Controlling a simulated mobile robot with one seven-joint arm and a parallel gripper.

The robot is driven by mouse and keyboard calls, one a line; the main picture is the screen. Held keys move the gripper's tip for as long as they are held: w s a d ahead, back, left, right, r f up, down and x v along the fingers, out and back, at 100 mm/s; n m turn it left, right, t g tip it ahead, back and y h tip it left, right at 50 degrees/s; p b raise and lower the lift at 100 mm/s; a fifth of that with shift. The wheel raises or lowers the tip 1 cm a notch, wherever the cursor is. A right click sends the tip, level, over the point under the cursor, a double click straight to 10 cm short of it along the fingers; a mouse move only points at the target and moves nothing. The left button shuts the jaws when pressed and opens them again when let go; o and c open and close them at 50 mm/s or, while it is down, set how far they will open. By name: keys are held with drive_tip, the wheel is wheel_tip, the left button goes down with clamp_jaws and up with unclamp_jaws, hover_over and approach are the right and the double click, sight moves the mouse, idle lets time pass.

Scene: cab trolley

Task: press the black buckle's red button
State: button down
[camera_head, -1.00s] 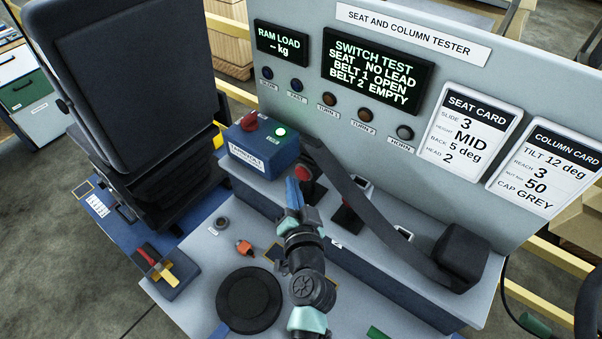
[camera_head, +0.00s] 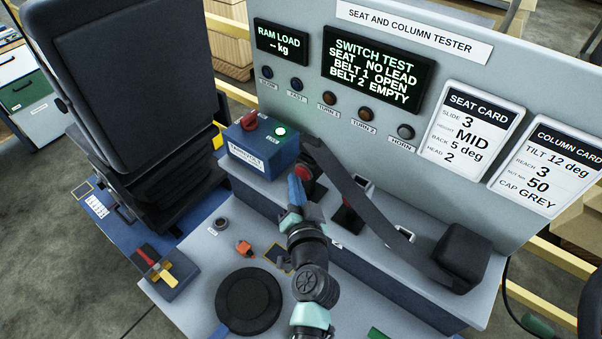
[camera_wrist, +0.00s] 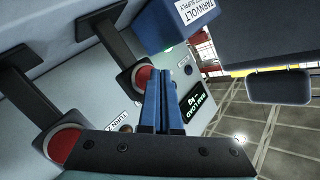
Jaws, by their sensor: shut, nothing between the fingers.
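Two black buckles with red buttons show. The left buckle in the head view (camera_head: 307,190) has its red button (camera_head: 303,173) partly hidden by the blue fingers; this button also shows in the wrist view (camera_wrist: 144,76). My gripper (camera_head: 293,180) is shut and empty, its fingertips (camera_wrist: 160,65) close beside that button; I cannot tell whether they touch it. The other buckle (camera_head: 348,214) stands further right, its red button (camera_head: 347,202) small in the head view. In the wrist view its larger red button (camera_wrist: 66,146) is at lower left, partly hidden by the gripper's dark body.
A black belt strap (camera_head: 352,190) slopes past the buckles to a black block (camera_head: 460,255). A blue supply box (camera_head: 258,147) with a red knob stands left of the fingers. The tester panel (camera_head: 430,50) rises behind. The display reads BELT 1 OPEN, BELT 2 EMPTY.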

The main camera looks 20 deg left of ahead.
drive_tip(key=shift+w+d+b, duration=0.2)
drive_tip(key=shift+w+b, duration=0.2)
drive_tip(key=shift+w, duration=0.1)
idle(0.5)
idle(0.3)
drive_tip(key=shift+s+a+p, duration=0.3)
drive_tip(key=shift+s, duration=0.6)
drive_tip(key=shift+s+a+p, duration=0.3)
drive_tip(key=shift+s, duration=0.5)
drive_tip(key=shift+s+a+p, duration=0.25)
drive_tip(key=shift+s+a, duration=0.05)
drive_tip(key=shift+s, duration=0.45)
drive_tip(key=shift+s+a+p, duration=0.3)
drive_tip(key=shift+s, duration=0.5)
